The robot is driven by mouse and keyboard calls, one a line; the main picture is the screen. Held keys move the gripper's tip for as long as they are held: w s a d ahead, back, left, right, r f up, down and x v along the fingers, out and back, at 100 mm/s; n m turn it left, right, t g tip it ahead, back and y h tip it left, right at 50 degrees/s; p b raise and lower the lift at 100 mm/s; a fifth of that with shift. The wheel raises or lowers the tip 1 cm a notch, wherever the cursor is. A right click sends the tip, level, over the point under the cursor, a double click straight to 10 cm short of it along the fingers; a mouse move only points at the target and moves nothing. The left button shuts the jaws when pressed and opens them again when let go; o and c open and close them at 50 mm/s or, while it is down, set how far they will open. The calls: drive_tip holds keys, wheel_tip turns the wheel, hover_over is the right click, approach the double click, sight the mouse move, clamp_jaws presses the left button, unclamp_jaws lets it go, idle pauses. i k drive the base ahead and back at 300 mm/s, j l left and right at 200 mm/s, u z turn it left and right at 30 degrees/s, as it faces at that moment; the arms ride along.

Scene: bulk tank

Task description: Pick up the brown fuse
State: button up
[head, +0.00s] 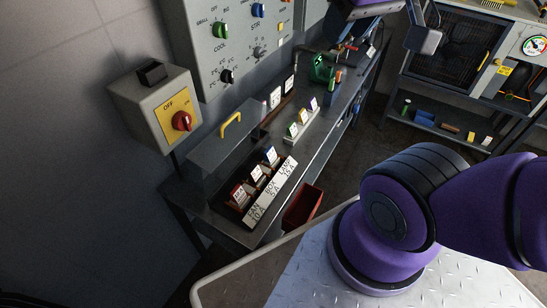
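A dark holder (226,209) on the bench carries three small fuses with white labels, above a strip (270,192) reading FAN 10A, BOX 5A and what looks like LAMP 15A. The near fuse (238,193) is red and the far one (270,155) is blue. The middle one (257,173) looks brownish and is probably the brown fuse, though its colour is hard to tell at this size. Part of my gripper (424,38) seems to show at the top edge, beyond the far end of the bench and well away from the holder. Its fingertips cannot be made out clearly.
A grey box with a yellow handle (230,125) stands behind the holder. A second rack (292,137) has green, yellow and purple fuses. A red bin (302,207) hangs at the bench front. A control panel and a red switch (181,121) are on the wall.

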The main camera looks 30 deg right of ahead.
sight(255, 173)
drive_tip(key=l, duration=1.55)
drive_tip(key=u, duration=0.4)
drive_tip(key=l+u, duration=0.1)
drive_tip(key=u, duration=1.15)
drive_tip(key=l+u, duration=0.1)
drive_tip(key=u, duration=0.3)
drive_tip(key=k+j, duration=0.05)
